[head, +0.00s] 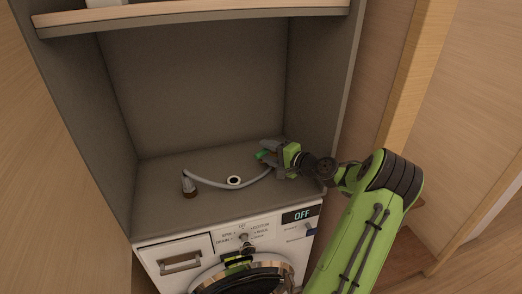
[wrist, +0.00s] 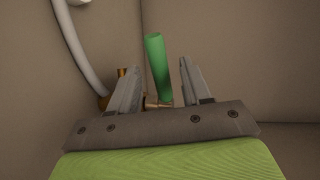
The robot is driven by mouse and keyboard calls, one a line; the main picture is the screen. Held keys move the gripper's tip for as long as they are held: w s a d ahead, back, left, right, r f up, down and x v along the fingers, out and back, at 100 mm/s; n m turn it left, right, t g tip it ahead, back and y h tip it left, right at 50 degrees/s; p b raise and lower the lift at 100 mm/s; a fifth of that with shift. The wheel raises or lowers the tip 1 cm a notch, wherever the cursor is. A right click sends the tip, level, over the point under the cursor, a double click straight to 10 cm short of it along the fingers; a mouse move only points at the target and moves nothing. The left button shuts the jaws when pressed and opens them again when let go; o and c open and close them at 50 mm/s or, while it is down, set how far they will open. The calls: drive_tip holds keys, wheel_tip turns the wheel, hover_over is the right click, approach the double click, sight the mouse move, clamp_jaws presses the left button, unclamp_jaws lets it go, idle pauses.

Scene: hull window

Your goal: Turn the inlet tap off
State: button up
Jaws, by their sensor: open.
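The inlet tap has a green lever handle (head: 262,155) and stands at the back right of the recess above the washing machine. In the wrist view the green handle (wrist: 157,66) points up between my two fingers, with space on both sides of it. Brass parts of the tap (wrist: 155,103) show low behind the fingers, partly hidden by the left finger. My gripper (head: 265,150) is open around the handle, reaching in from the right. In the wrist view my gripper (wrist: 160,70) shows no clear contact with the handle.
The washing machine (head: 220,245) below shows OFF. The recess's right wall (head: 315,110) is close to my gripper, and a shelf (head: 190,14) is above.

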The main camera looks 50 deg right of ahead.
drive_tip(key=s+r, duration=0.2)
drive_tip(key=s, duration=0.9)
drive_tip(key=shift+s+r, duration=0.2)
drive_tip(key=shift+s, duration=0.2)
drive_tip(key=shift+d, duration=0.1)
